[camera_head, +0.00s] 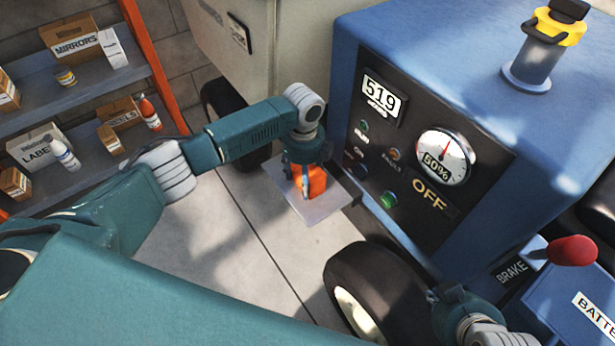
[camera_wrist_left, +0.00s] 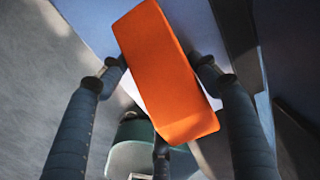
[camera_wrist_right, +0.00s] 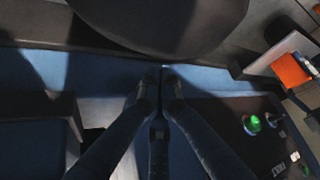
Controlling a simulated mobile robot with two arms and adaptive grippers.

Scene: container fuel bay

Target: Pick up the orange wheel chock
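The orange wheel chock (camera_head: 315,181) is at a small grey plate (camera_head: 335,203) beside the blue unit. My left gripper (camera_head: 303,183) reaches down over it. In the left wrist view the chock (camera_wrist_left: 162,75) lies slanted between the fingers, whose pads press against its two long sides. I cannot tell whether its underside rests on the plate. An orange piece, apparently the same chock (camera_wrist_right: 291,70), shows at the right edge of the right wrist view. My right gripper (camera_wrist_right: 161,80) has its fingertips together, with nothing between them, near the unit's front.
The blue unit (camera_head: 465,90) has a panel with a gauge (camera_head: 443,157) and a green button (camera_head: 388,200). A black wheel (camera_head: 380,290) and a red-knobbed brake lever (camera_head: 572,250) are near my right gripper. Shelves (camera_head: 85,90) with boxes stand at left.

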